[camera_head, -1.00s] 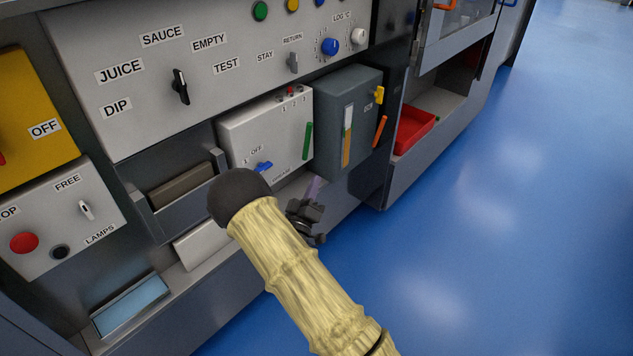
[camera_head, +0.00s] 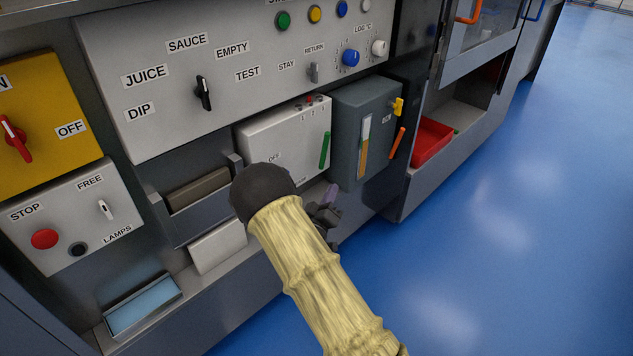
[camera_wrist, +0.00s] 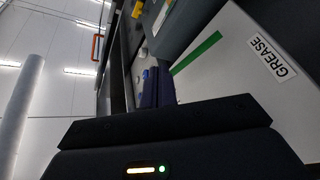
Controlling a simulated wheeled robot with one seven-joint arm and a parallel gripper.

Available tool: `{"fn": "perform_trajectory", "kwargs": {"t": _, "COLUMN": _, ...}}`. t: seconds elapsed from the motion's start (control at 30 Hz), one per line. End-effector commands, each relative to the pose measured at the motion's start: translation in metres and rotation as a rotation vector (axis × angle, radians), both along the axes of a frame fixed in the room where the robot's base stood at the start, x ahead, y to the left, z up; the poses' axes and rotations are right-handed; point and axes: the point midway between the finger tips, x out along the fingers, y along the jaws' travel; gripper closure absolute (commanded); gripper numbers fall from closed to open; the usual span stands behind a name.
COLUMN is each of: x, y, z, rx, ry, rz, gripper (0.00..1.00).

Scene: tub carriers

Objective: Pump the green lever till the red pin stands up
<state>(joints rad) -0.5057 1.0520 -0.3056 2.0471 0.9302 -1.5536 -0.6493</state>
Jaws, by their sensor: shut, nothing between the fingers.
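The green lever (camera_head: 324,151) is a slim upright bar at the right end of the front of the white grease box. In the wrist view the green lever (camera_wrist: 196,53) is a green strip beside the GREASE label, just past my fingers. A small red pin (camera_head: 309,98) shows on top of the box, above small marks; whether it stands up is too small to tell. My gripper (camera_head: 331,193) is shut and empty, below the lever and apart from it in the head view. Its dark fingers also show in the wrist view (camera_wrist: 155,88). My arm hides the box's lower left.
A grey box (camera_head: 358,120) with a gauge, a yellow knob (camera_head: 397,106) and an orange lever (camera_head: 397,142) stands right of the white box (camera_head: 270,138). A red tray (camera_head: 431,142) sits farther right. The blue floor (camera_head: 500,240) is clear.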

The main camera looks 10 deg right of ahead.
Motion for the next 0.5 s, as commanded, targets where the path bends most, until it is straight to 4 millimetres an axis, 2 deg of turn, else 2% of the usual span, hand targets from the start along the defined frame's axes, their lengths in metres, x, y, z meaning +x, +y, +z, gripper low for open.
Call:
{"fn": "perform_trajectory", "kwargs": {"t": 0.1, "x": 0.005, "y": -0.015, "z": 0.001, "rx": 0.181, "ry": 0.093, "rz": 0.021, "gripper": 1.0}}
{"fn": "perform_trajectory", "kwargs": {"t": 0.27, "x": -0.001, "y": -0.017, "z": -0.002, "rx": 0.452, "ry": 0.256, "rz": 0.079, "gripper": 1.0}}
{"fn": "perform_trajectory", "kwargs": {"t": 0.37, "x": -0.013, "y": -0.012, "z": -0.001, "rx": 0.605, "ry": 0.362, "rz": 0.112, "gripper": 1.0}}
{"fn": "perform_trajectory", "kwargs": {"t": 0.5, "x": -0.043, "y": -0.002, "z": 0.003, "rx": 0.787, "ry": 0.517, "rz": 0.149, "gripper": 1.0}}
